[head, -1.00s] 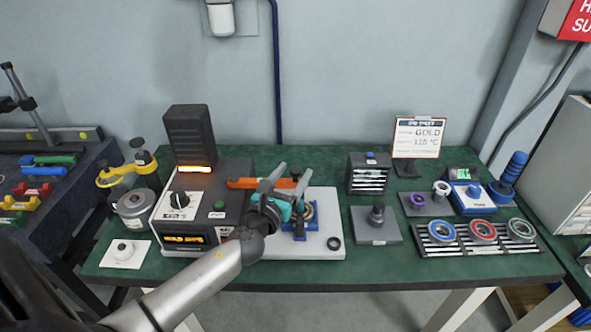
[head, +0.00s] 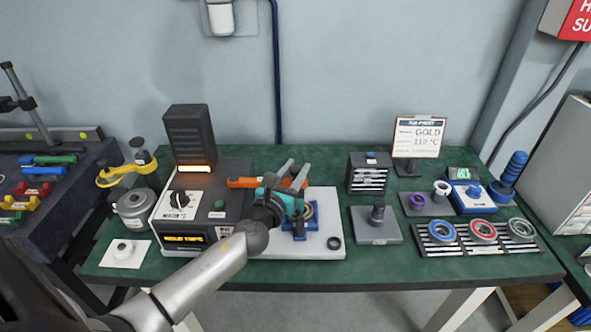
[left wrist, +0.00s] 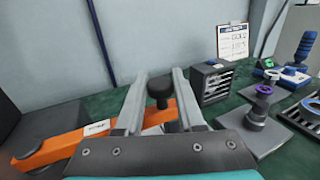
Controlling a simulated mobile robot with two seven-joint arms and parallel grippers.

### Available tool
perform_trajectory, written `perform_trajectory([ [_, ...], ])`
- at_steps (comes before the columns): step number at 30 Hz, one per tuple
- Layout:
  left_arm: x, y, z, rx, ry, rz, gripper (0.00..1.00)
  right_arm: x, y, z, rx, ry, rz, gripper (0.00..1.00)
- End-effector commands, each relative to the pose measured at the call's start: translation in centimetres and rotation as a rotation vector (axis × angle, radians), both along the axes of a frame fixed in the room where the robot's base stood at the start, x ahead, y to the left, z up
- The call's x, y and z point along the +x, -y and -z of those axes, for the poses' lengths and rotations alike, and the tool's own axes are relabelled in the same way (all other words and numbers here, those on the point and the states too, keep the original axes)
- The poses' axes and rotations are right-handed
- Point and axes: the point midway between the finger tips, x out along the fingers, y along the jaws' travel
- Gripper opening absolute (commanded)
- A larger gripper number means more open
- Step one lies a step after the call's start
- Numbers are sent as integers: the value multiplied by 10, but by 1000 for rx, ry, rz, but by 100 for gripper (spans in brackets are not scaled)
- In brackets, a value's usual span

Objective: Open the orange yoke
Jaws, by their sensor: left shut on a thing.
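The orange yoke (head: 243,183) is a flat bar lying across the grey plate beside the dark heater box, its right part behind my gripper. In the left wrist view the yoke (left wrist: 58,147) runs from lower left to the middle, with a white label and an upright black knob (left wrist: 159,89) near its right end. My left gripper (head: 297,170) is over that end, and its two grey fingers stand on either side of the knob, shut on it. My right gripper is not in view.
A blue fixture (head: 299,234) stands under my gripper on the grey plate (head: 325,205). The heater box (head: 205,220) with its dial is left. A slotted block (head: 369,175), a dark stand (head: 376,228) and bearings on a rack (head: 482,232) are right.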

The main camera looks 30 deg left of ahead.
Motion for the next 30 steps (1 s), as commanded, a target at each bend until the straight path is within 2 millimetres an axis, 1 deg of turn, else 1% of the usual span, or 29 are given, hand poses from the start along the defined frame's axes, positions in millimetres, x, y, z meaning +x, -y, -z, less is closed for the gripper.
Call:
perform_trajectory([
  [1, 0, 0, 0, 0, 0, 0, 13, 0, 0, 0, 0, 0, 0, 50],
  [4, 0, 0, 0, 0, 0, 0, 1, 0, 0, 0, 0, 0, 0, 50],
  [5, 0, 0, 0, 0, 0, 0, 0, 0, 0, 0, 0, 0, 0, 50],
  [30, 0, 0, 0, 0, 0, 0, 0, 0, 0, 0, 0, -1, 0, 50],
])
